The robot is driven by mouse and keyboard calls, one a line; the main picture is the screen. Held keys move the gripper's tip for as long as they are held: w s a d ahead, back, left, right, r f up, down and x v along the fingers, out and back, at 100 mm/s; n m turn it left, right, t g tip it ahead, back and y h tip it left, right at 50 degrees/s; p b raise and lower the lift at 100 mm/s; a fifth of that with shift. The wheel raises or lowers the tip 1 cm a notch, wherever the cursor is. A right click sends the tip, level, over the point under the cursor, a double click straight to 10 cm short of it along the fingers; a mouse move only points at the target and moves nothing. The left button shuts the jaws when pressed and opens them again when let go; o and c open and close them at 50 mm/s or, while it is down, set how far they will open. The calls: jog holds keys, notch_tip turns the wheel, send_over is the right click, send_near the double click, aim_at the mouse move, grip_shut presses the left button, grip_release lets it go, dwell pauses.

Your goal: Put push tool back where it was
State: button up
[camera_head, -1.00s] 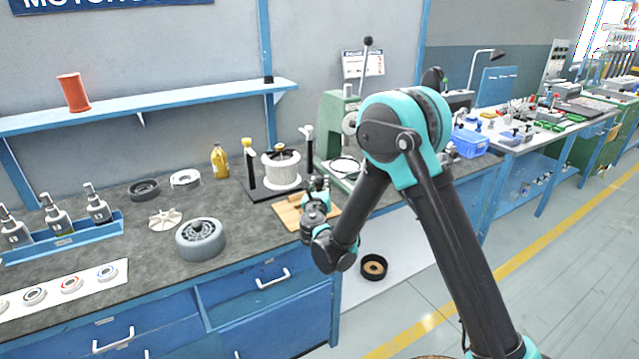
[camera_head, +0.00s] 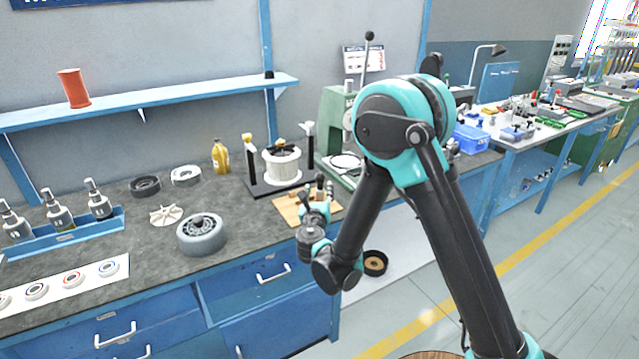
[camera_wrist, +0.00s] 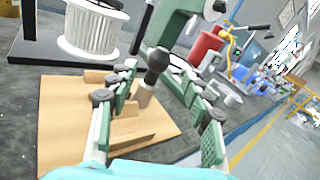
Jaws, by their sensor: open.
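The push tool appears to be the upright piece with a dark rounded knob and pale wooden shaft (camera_wrist: 156,66) in the wrist view. It stands at the wooden board (camera_wrist: 62,130), beside wooden blocks; its foot is partly hidden. My gripper (camera_wrist: 160,84) is open, with one green-padded finger on each side of the tool. I see gaps beside the shaft and no clear contact.
A white wound stator (camera_head: 282,168) on a black stand is behind the board. A green press (camera_head: 337,110) stands to its right. A grey rotor housing (camera_head: 201,236), a pale fan (camera_head: 164,215) and a yellow bottle (camera_head: 220,157) are at left. The bench front between them is clear.

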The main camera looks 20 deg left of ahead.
jog(key=shift+v, duration=2.05)
jog(key=w+d+m+g+h, duration=0.1)
jog(key=w+d+m+h, duration=0.3)
jog(key=d, duration=0.5)
jog(key=w+d+m+g+h, duration=0.1)
jog(key=w+d+m, duration=0.1)
jog(key=d+m, duration=0.5)
jog(key=s+d+f+m+g+h, duration=0.1)
jog(key=d+m+g+h, duration=0.25)
jog(key=d+m, duration=0.95)
jog(key=s+d+f+m+g, duration=0.2)
jog(key=s+d+m+g, duration=0.15)
jog(key=s+d, duration=0.4)
jog(key=s+d+f+m+g, duration=0.2)
jog(key=s+d+m, duration=0.2)
jog(key=d, duration=0.6)
jog(key=s+d+f+m+g+y, duration=0.1)
jog(key=s+f+m+g+y, duration=0.1)
jog(key=s+m, duration=0.8)
jog(key=shift+d+f+y, duration=0.2)
jog(key=shift+d+y, duration=0.1)
jog(key=shift+y, duration=0.45)
